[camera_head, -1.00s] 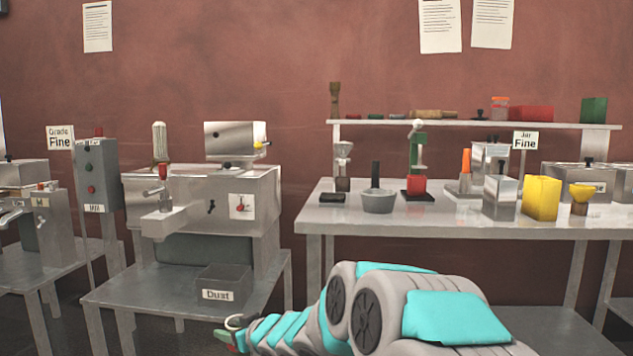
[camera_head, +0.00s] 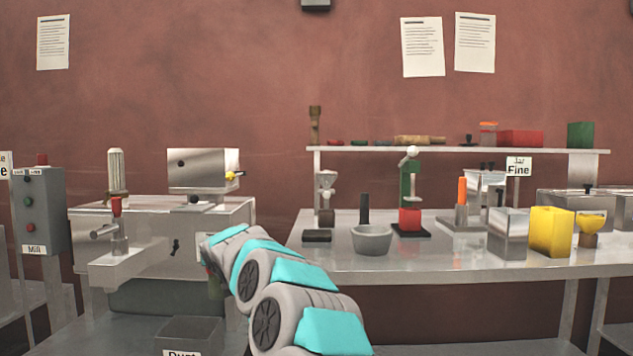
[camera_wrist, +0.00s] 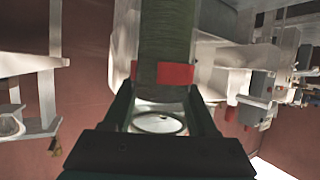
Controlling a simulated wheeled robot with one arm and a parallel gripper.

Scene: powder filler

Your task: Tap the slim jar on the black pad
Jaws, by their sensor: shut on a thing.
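The black pad (camera_head: 317,236) lies flat at the left end of the right-hand table in the head view. My gripper (camera_wrist: 162,76) shows in the wrist view with its dark fingers and red tips closed on a dark grey-green upright body, which I take as the slim jar (camera_wrist: 166,35). A pale round rim shows between the fingers, nearer the camera; I cannot tell whether it belongs to the jar. In the head view my arm hides most of the gripper and the jar, left of the pad and in front of the mill.
A grey mortar (camera_head: 372,240) stands just right of the pad. A red and green device (camera_head: 410,200) and a yellow box (camera_head: 552,231) stand farther right. The mill (camera_head: 160,235) and the Dust bin (camera_head: 188,338) are at left.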

